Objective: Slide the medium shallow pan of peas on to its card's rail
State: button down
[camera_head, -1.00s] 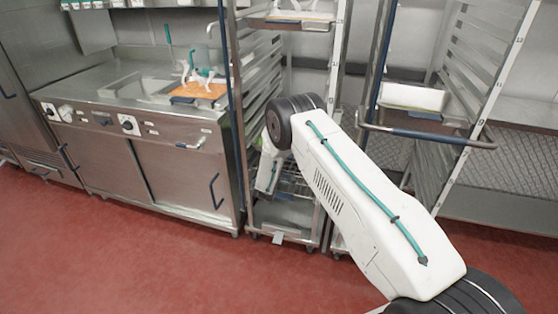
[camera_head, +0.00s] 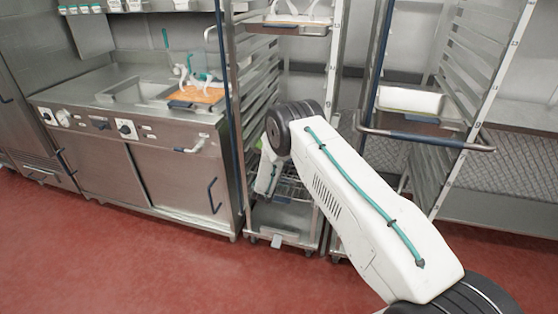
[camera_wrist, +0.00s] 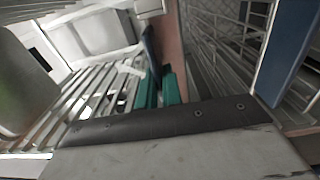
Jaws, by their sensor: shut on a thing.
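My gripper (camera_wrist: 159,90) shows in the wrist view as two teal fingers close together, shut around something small. A white, handle-like piece (camera_wrist: 130,69) is at their tips; the rest of what it belongs to is not clear. In the head view my gripper is low inside the middle rack (camera_head: 240,110), mostly hidden behind my arm. I cannot make out the pan of peas for certain. A small greenish patch (camera_head: 256,143) shows in that rack beside my arm. I cannot read any card.
Another white-handled pan (camera_head: 290,20) is high in the middle rack. The red floor in front is clear.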

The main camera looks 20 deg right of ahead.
jog(key=shift+w+r, duration=0.1)
dwell(0.3)
jog(key=c, duration=1.5)
grip_release()
jog(key=shift+o, duration=1.3)
jog(key=shift+f, duration=0.2)
jog(key=shift+o, duration=1.2)
jog(key=v, duration=0.7)
